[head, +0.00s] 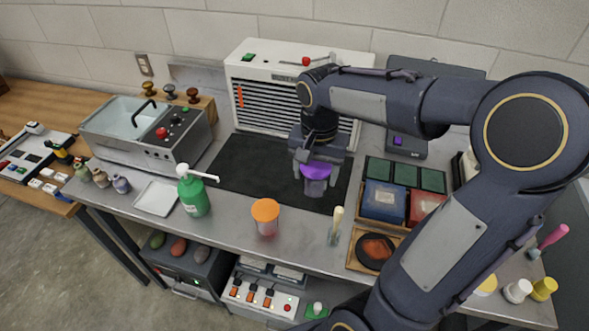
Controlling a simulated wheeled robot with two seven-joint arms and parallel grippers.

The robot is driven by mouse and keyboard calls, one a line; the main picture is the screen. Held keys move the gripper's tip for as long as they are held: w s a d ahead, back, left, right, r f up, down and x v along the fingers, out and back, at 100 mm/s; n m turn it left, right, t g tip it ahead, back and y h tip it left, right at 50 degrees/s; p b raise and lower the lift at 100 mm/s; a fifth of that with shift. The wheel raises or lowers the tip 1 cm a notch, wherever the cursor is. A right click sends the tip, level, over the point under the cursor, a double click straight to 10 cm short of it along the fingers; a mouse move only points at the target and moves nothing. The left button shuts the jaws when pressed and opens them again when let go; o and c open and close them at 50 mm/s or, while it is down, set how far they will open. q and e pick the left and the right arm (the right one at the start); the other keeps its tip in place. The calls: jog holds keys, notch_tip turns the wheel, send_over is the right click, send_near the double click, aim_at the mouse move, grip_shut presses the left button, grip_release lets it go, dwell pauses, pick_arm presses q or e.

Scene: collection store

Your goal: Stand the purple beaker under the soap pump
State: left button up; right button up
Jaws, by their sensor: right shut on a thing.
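The purple beaker (316,180) is held by my right gripper (319,160), which comes down on it from above and is shut on it. The beaker is over the right part of the dark mat; I cannot tell whether it touches the mat. The soap pump (194,194) is a green bottle with a white head, standing on the steel bench to the left. Its white spout points to the right, and the bench below the spout tip is clear. My left gripper is not in view.
A beaker with an orange top (265,213) stands near the bench's front, between the soap pump and the purple beaker. A white tray (156,198) lies left of the pump. A white louvred unit (272,62) stands behind the dark mat (250,165). The mat's left part is clear.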

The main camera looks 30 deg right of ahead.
aim_at(316, 188)
jog(key=shift+s+f, duration=0.2)
jog(key=shift+f, duration=0.4)
notch_tip(316, 188, down, 4)
jog(key=b, duration=0.2)
jog(key=shift+f+b, duration=0.1)
jog(key=shift+b, duration=0.3)
notch_tip(316, 188, down, 10)
jog(key=shift+r+p, duration=0.15)
jog(key=shift+p, duration=0.2)
jog(key=shift+f, duration=0.2)
jog(key=shift+f, duration=0.15)
jog(key=o, duration=1)
